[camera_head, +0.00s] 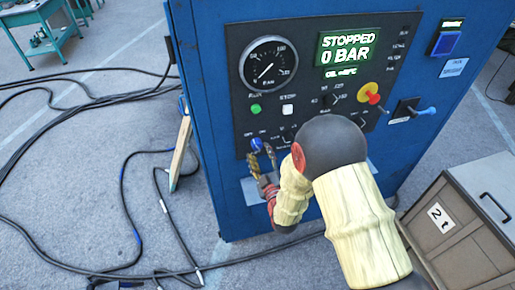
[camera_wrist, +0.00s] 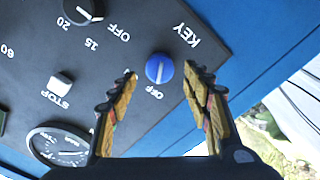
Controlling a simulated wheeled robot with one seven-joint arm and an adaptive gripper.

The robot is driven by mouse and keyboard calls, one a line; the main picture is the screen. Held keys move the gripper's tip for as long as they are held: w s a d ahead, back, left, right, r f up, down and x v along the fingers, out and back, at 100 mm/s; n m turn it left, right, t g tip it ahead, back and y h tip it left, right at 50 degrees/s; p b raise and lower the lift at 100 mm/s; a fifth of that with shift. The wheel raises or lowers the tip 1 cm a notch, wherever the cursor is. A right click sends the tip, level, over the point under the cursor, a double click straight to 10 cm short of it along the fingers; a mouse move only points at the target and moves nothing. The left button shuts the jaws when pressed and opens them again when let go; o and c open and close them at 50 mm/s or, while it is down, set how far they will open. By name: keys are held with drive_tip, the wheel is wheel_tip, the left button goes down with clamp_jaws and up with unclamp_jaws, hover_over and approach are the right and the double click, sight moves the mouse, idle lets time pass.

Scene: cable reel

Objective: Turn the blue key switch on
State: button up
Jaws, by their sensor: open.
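The blue key switch (camera_wrist: 159,69) is a round blue knob with a pale pointer line, on the dark panel beside the labels KEY and OFF. Its pointer lies toward the OFF label in the wrist view. In the head view the blue switch (camera_head: 256,145) sits at the panel's lower left. My gripper (camera_wrist: 160,82) is open, with one finger on each side of the knob and visible gaps to both. In the head view my gripper (camera_head: 262,166) is just below the knob. How far its tips are from the panel is hard to tell.
The blue cabinet's panel carries a gauge (camera_head: 268,63), a display (camera_head: 349,48) reading STOPPED 0 BAR, a green button (camera_head: 255,109), a white STOP button (camera_head: 288,109) and a red-yellow switch (camera_head: 371,93). Cables (camera_head: 130,200) lie on the floor.

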sight(259, 149)
drive_tip(key=shift+x, duration=1.9)
drive_tip(key=shift+c, duration=0.3)
drive_tip(key=c, duration=1.1)
drive_tip(key=shift+f+b, duration=0.1)
drive_tip(key=shift+b, duration=0.2)
drive_tip(key=m+b, duration=0.2)
drive_tip(key=shift+f+m, duration=0.1)
drive_tip(key=shift+m, duration=0.2)
drive_tip(key=m+b, duration=0.3)
drive_tip(key=shift+m, duration=0.3)
drive_tip(key=m+b, duration=0.4)
drive_tip(key=m, duration=0.1)
drive_tip(key=shift+d+m+b, duration=0.1)
drive_tip(key=shift+m+b, duration=0.3)
